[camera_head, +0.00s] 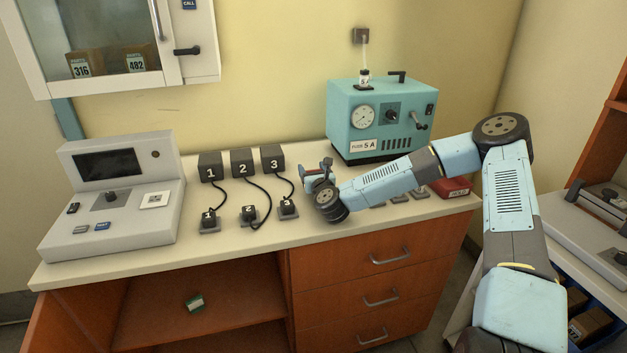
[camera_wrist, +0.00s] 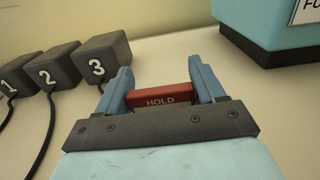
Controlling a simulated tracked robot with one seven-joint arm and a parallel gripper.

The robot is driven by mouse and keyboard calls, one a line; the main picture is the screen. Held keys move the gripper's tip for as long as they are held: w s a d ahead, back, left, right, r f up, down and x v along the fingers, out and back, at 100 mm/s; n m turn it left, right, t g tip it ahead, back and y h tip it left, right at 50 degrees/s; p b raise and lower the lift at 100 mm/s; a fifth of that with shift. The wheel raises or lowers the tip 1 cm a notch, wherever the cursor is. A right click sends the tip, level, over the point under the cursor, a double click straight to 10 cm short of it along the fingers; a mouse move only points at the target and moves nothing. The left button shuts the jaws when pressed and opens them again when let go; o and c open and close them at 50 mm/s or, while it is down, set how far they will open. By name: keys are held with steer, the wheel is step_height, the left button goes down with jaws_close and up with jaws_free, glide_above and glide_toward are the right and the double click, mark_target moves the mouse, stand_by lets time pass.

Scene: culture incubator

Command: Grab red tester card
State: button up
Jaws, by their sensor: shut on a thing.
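The red tester card (camera_wrist: 160,99), with the word "HOLD" in light letters on the side facing me, is between the two blue fingers of my gripper (camera_wrist: 163,84) in the wrist view. The fingers are shut on its two ends. In the head view my gripper (camera_head: 319,174) is over the counter, just right of box 3 and in front of the teal machine. The card is small there and mostly hidden by the gripper.
Black boxes 1 (camera_head: 210,166), 2 (camera_head: 242,163) and 3 (camera_head: 272,158) stand left of my gripper, cabled to numbered plugs. The teal machine (camera_head: 372,121) stands behind. A red box (camera_head: 452,187) sits at right. A grey console (camera_head: 118,190) fills the counter's left end.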

steer(key=c, duration=0.4)
steer(key=shift+c, duration=0.2)
steer(key=shift+r, duration=0.1)
